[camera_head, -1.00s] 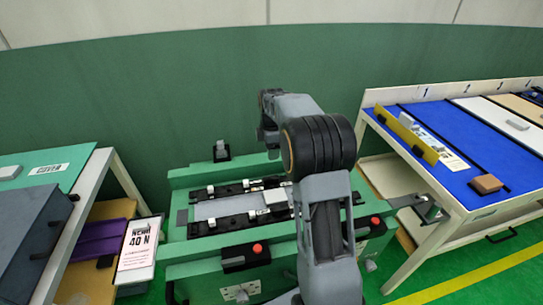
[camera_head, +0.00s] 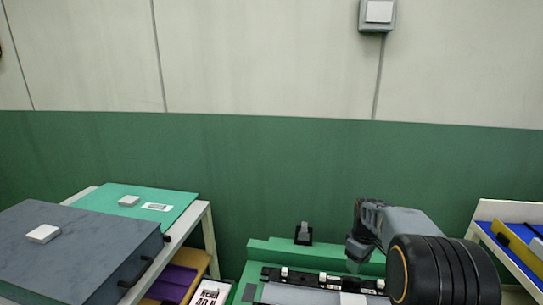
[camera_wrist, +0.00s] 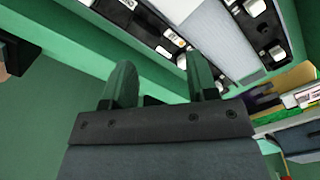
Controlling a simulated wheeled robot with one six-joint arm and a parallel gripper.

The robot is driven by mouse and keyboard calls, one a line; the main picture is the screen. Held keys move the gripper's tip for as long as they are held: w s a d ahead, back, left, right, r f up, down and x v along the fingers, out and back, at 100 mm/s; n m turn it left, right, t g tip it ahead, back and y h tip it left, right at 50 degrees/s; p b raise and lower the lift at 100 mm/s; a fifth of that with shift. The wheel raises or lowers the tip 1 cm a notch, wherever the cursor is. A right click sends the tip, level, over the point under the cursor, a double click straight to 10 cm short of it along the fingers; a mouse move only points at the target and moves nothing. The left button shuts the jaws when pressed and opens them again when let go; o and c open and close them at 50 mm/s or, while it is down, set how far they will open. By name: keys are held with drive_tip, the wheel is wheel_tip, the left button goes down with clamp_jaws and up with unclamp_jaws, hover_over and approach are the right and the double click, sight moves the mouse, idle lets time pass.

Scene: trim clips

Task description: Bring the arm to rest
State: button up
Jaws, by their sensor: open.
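My gripper (camera_wrist: 160,85) shows in the wrist view with its two green fingers apart and nothing between them. In the head view my arm rises at the lower right, over the right part of the green fixture (camera_head: 262,250); the gripper itself is hard to make out there. The fixture holds dark rails with white clips beside a pale grey strip (camera_head: 305,296). The wrist view shows the dark rails (camera_wrist: 265,30) and the pale strip (camera_wrist: 215,40) beyond the fingers, apart from them.
At left stands a table with a grey box (camera_head: 75,250) and a teal panel (camera_head: 165,205). A purple item (camera_head: 172,284) and a white sign (camera_head: 210,292) sit lower down. At right is a blue-topped bench (camera_head: 515,255). A green and cream wall is behind.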

drive_tip(key=s+a+r+m+t+p, duration=0.2)
drive_tip(key=s+a+r+p, duration=0.3)
drive_tip(key=s+r, duration=0.4)
drive_tip(key=s+a+r+m+t+p, duration=0.1)
drive_tip(key=s+a+r+m+p, duration=0.4)
drive_tip(key=s+r+p, duration=0.3)
drive_tip(key=s+r, duration=0.2)
drive_tip(key=s, duration=0.2)
drive_tip(key=shift+s+a+r+m+t, duration=0.2)
drive_tip(key=shift+a+r+m+t, duration=0.1)
drive_tip(key=shift+t, duration=0.1)
